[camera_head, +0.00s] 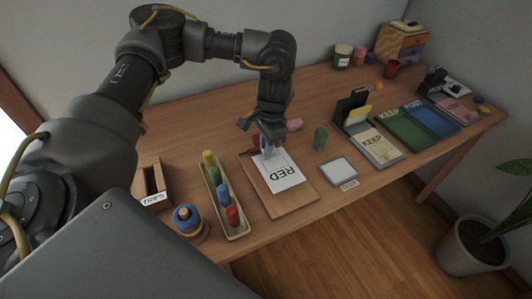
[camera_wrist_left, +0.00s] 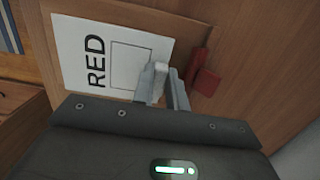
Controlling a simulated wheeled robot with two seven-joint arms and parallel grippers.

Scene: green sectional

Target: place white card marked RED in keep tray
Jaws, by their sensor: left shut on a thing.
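The white card marked RED (camera_head: 281,174) lies on a brown board on the desk, and it also shows in the left wrist view (camera_wrist_left: 84,60). My left gripper (camera_head: 268,150) is at the card's far edge, pointing down; in the left wrist view its fingers (camera_wrist_left: 164,82) meet the card's edge beside a printed empty box. It is shut on the card. A tray labelled KEEP (camera_head: 380,147) stands to the right on the desk, with a cream surface and a dark upright holder behind it. My right gripper is not in view.
The brown board (camera_head: 304,201) lies under the card, with a red piece (camera_wrist_left: 206,80) near the gripper. A tray of coloured pegs (camera_head: 235,231) stands left. A green block (camera_head: 320,138) and a small white pad (camera_head: 339,170) lie between board and KEEP tray. Green (camera_head: 408,132) and blue trays stand farther right.

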